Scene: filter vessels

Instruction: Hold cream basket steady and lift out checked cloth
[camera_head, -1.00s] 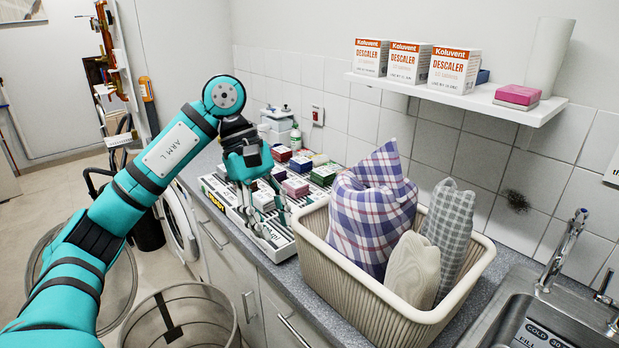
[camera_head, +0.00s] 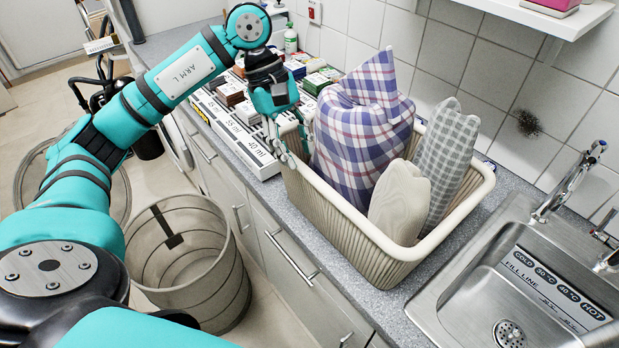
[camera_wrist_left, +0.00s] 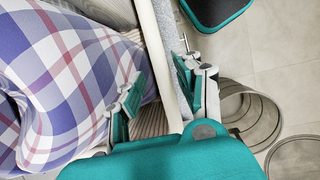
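The cream ribbed basket (camera_head: 345,213) stands on the counter beside the sink. The checked cloth (camera_head: 362,130), white with blue and red checks, stands bunched upright in its left part, its top above the rim. My left gripper (camera_head: 293,152) is at the basket's left end. In the left wrist view my left gripper (camera_wrist_left: 162,72) is open, with one finger inside the basket next to the checked cloth (camera_wrist_left: 60,85) and the other outside. The basket's rim (camera_wrist_left: 160,45) runs between them with gaps showing. My right gripper is not in view.
A grey checked cloth (camera_head: 447,155) and a cream cloth (camera_head: 400,203) share the basket. A tray of small boxes (camera_head: 232,128) lies behind my left gripper. The steel sink (camera_head: 440,300) is to the right. A round bin (camera_head: 190,262) stands on the floor.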

